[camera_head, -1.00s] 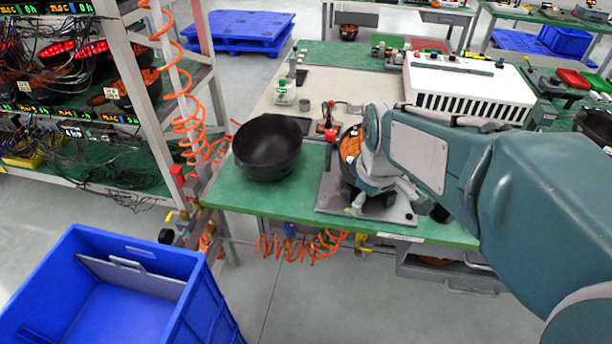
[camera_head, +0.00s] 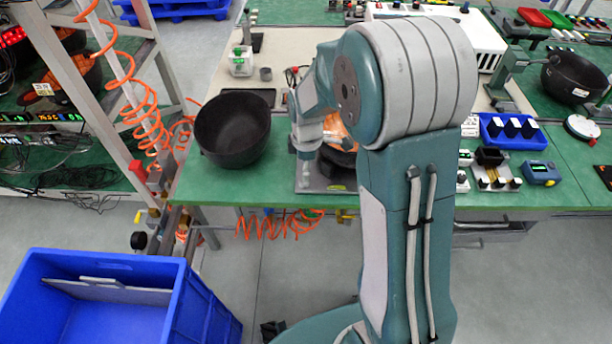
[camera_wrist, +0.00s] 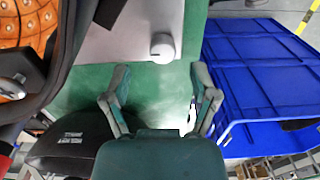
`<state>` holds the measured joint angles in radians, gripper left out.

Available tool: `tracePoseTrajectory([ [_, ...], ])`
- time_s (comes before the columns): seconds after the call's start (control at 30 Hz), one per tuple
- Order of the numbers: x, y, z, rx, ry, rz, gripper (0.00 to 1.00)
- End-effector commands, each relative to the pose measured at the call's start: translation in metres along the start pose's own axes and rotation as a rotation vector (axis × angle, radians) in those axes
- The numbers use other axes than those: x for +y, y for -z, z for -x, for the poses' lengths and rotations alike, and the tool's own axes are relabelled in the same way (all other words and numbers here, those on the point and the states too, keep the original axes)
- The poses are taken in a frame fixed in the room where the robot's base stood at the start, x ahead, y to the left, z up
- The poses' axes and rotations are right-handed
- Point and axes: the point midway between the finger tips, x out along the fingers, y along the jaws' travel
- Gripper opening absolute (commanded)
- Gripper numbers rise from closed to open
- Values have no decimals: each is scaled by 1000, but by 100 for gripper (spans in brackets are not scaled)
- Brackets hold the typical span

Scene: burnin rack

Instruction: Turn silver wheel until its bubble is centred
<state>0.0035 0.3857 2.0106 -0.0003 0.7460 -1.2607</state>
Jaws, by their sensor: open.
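A silver-white round wheel (camera_wrist: 162,47) sits at the edge of a grey plate (camera_wrist: 130,30) in the wrist view. My gripper (camera_wrist: 160,80) is open, its two fingers apart and empty over the green bench. The wheel appears just beyond the fingertips, roughly centred between them, and no contact shows. In the head view the plate (camera_head: 312,184) lies on the bench below my wrist, and my gripper is mostly hidden by my arm. A small yellow-green spot (camera_head: 337,188) on the plate's front edge may be the level; its bubble cannot be made out.
A black bowl (camera_head: 232,128) stands left of the plate. An orange-and-black round unit (camera_wrist: 25,40) sits on the plate. A blue crate (camera_head: 100,300) stands on the floor at the front left. Orange coiled hoses (camera_head: 275,224) hang under the bench edge.

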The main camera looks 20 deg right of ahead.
Motion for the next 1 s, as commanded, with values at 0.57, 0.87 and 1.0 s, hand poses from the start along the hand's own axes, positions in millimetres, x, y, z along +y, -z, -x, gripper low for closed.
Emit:
tracePoseTrajectory([
  [0.57,0,-1,-43,2,0,-1,76],
  [0.87,0,0,-43,1,-1,-1,0],
  [1.0,0,1,-43,2,-2,-2,0],
])
